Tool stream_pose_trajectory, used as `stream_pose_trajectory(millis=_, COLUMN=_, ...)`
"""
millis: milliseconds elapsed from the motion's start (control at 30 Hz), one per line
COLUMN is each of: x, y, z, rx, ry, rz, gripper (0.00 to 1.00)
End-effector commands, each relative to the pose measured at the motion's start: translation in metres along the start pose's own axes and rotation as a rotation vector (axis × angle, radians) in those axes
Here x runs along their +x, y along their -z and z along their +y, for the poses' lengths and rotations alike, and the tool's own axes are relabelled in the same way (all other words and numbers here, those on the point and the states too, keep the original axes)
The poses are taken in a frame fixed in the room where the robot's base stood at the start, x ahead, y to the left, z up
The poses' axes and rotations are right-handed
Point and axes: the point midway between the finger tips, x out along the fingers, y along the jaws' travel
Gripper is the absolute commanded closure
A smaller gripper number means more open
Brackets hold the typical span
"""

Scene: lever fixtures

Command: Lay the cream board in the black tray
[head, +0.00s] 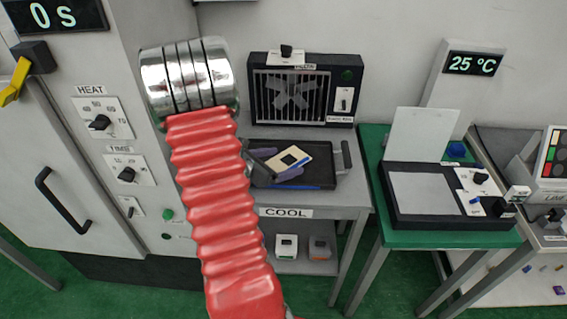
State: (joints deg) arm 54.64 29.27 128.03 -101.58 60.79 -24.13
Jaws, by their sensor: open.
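The cream board (293,157), with a dark square patch and a small yellow mark, shows over the left part of the black tray (318,180). It looks roughly flat and within the tray's outline; I cannot tell whether it lies fully on the tray floor. The tray sits on the grey COOL table and has an upright handle at its right end. My gripper (272,164) is open, with purple-grey fingers at the board's left and near edges. My red sleeved arm hides the tray's left end, and contact between fingers and board is unclear.
A black fan unit (302,93) stands behind the tray. A grey cabinet (90,150) with HEAT and TIME knobs is on the left. A green table (440,236) with a flat black device (440,212) is on the right. Small boxes sit on the lower shelf.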

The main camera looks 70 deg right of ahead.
Motion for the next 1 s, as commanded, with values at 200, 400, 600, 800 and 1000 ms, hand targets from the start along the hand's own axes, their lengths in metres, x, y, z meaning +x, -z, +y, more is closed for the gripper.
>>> stream_pose_trajectory(millis=200, x=-0.032, y=0.0, z=0.001, rx=0.0, ry=-0.004, rz=-0.001, gripper=0.11)
stream_pose_trajectory(millis=400, x=-0.062, y=0.0, z=0.001, rx=-0.001, ry=-0.003, rz=-0.001, gripper=0.11)
stream_pose_trajectory(millis=600, x=-0.09, y=0.0, z=0.001, rx=-0.001, ry=-0.004, rz=-0.001, gripper=0.11)
stream_pose_trajectory(millis=800, x=-0.107, y=0.0, z=0.0, rx=-0.001, ry=-0.001, rz=0.0, gripper=0.11)
stream_pose_trajectory(millis=1000, x=-0.11, y=0.0, z=-0.001, rx=-0.001, ry=0.0, rz=0.0, gripper=0.11)
